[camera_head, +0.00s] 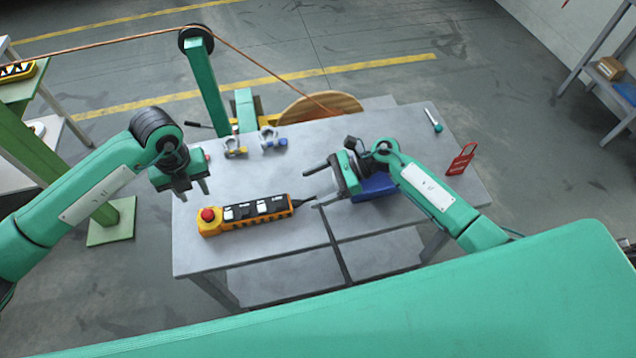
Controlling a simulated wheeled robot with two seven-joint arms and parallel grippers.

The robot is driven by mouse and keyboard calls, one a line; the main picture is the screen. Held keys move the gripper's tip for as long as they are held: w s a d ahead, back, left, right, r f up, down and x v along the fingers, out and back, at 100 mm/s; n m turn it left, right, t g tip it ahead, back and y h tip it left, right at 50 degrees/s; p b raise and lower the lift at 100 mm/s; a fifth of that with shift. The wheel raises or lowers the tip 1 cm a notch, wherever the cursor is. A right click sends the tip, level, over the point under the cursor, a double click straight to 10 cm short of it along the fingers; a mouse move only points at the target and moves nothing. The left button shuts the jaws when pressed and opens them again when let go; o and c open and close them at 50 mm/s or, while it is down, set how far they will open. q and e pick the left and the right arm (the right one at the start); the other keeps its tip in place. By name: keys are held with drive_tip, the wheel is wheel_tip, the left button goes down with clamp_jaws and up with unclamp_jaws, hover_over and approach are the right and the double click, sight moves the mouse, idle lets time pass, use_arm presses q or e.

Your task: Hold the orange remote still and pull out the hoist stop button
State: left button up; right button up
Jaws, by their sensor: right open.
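The orange remote (245,216) lies on the grey table (255,185), its long side running left to right. Its red stop button (208,214) is at the left end, and several black and white buttons run along its top. A dark cable leaves its right end. My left gripper (194,192) is above the table, just behind and left of the stop button. Its fingers point down, look apart and hold nothing. My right gripper (313,187) is open and empty, right of the remote's cable end, its fingers pointing left. Neither gripper visibly touches the remote.
A blue object (375,188) sits partly hidden under my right gripper. Two shackles (235,148) (271,140) lie at the table's back. A red hasp (461,159) and a screwdriver-like tool (433,120) lie at the right. A green post (206,90) stands behind the table.

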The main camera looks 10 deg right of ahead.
sight(276, 203)
drive_tip(key=x, duration=1.3)
drive_tip(key=shift+a, duration=0.2)
